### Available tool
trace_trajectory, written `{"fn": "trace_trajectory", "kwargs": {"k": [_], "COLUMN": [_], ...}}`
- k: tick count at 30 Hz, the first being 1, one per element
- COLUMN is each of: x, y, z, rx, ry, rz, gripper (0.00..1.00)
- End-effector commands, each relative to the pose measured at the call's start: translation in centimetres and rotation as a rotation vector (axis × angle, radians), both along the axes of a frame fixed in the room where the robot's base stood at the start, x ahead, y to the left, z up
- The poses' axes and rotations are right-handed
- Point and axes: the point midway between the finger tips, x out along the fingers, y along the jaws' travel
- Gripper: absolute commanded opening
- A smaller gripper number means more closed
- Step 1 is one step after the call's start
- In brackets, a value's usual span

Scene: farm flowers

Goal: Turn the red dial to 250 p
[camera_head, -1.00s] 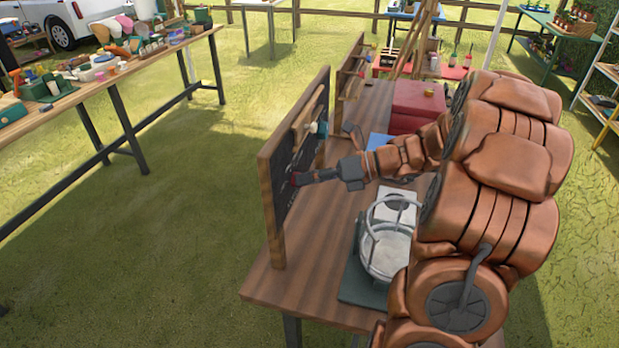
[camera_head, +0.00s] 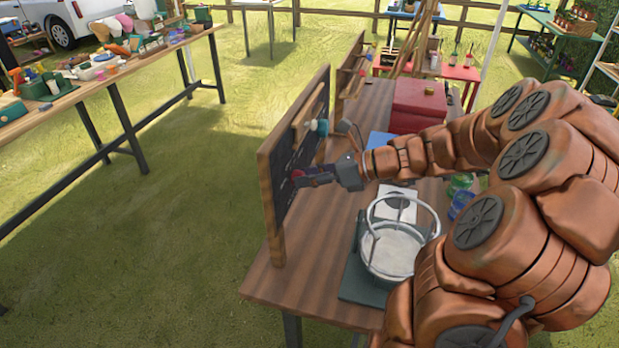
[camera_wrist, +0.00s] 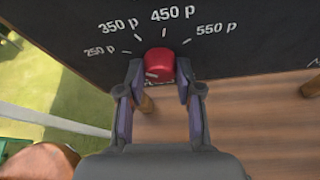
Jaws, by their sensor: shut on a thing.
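The red dial (camera_wrist: 160,62) sits on a dark board (camera_wrist: 245,40) with white marks 250 p, 350 p, 450 p and 550 p around its upper side. A small pale mark shows on the dial's lower left edge; I cannot tell surely whether it is the pointer. My gripper (camera_wrist: 159,78) has one finger on each side of the dial, shut on it. In the head view the dial (camera_head: 298,176) is a small red spot at my gripper's tip (camera_head: 303,180), partly hidden by the fingers.
The board stands upright on a wooden table (camera_head: 310,280). A red box (camera_head: 418,103) and a blue sheet (camera_head: 380,140) lie farther back.

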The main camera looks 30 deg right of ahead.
Motion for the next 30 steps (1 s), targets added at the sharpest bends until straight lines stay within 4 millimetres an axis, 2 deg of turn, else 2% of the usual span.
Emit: {"fn": "trace_trajectory", "kwargs": {"k": [12,28,29,30], "x": [-0.17,-0.17,-0.17,-0.17], "y": [0.21,0.2,0.2,0.2], "z": [-0.11,-0.03,-0.03,-0.02], "rx": [-0.133,-0.153,-0.153,-0.153], "ry": [-0.135,-0.151,-0.151,-0.151], "rz": [0.002,0.002,0.002,0.002], "gripper": [0.0,0.0,0.37,0.41]}}
